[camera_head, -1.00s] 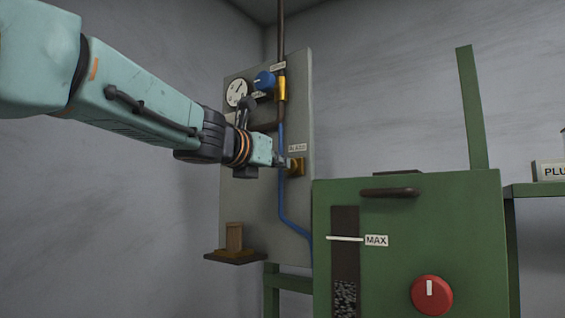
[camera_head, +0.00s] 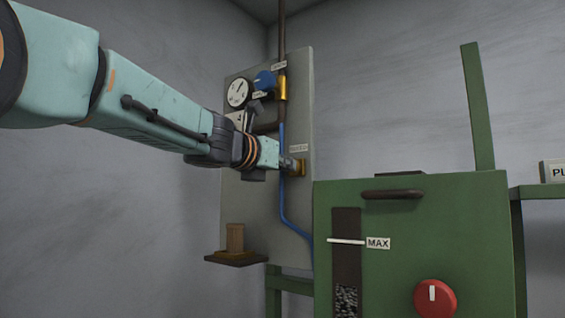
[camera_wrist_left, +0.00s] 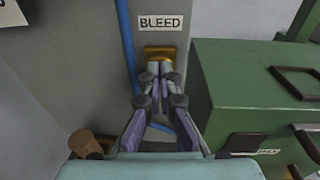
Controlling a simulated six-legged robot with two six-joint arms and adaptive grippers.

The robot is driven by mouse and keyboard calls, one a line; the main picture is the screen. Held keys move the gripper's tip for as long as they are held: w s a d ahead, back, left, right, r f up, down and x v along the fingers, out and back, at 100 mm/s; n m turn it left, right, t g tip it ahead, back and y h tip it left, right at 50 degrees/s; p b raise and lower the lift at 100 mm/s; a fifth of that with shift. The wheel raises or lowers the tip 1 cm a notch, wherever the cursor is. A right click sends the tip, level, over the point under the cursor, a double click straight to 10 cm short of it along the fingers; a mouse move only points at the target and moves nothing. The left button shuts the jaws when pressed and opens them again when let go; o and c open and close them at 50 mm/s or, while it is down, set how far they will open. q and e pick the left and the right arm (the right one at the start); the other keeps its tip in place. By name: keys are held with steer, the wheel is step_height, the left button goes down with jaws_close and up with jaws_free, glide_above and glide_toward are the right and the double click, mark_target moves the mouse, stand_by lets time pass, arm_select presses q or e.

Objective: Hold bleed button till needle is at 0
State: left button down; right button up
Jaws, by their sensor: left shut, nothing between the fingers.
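The bleed button's brass mount (camera_head: 301,167) is on the grey panel under a small label. In the left wrist view the brass mount (camera_wrist_left: 160,53) sits just below the BLEED label (camera_wrist_left: 162,23). My left gripper (camera_head: 294,165) is shut and empty, its fingertips (camera_wrist_left: 155,70) at the front of the mount. The fingertips cover the button, so I cannot tell whether it is pressed in. The round white gauge (camera_head: 238,92) is at the panel's upper left; its dark needle shows, but its reading is too small to tell. My right gripper is not in view.
A blue knob (camera_head: 265,81) and brass fitting (camera_head: 281,88) are above my left wrist. A blue pipe (camera_head: 282,200) runs down the panel. A green machine (camera_head: 415,225) with a red knob (camera_head: 435,298) stands close on the right. A small shelf (camera_head: 236,259) is lower left.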

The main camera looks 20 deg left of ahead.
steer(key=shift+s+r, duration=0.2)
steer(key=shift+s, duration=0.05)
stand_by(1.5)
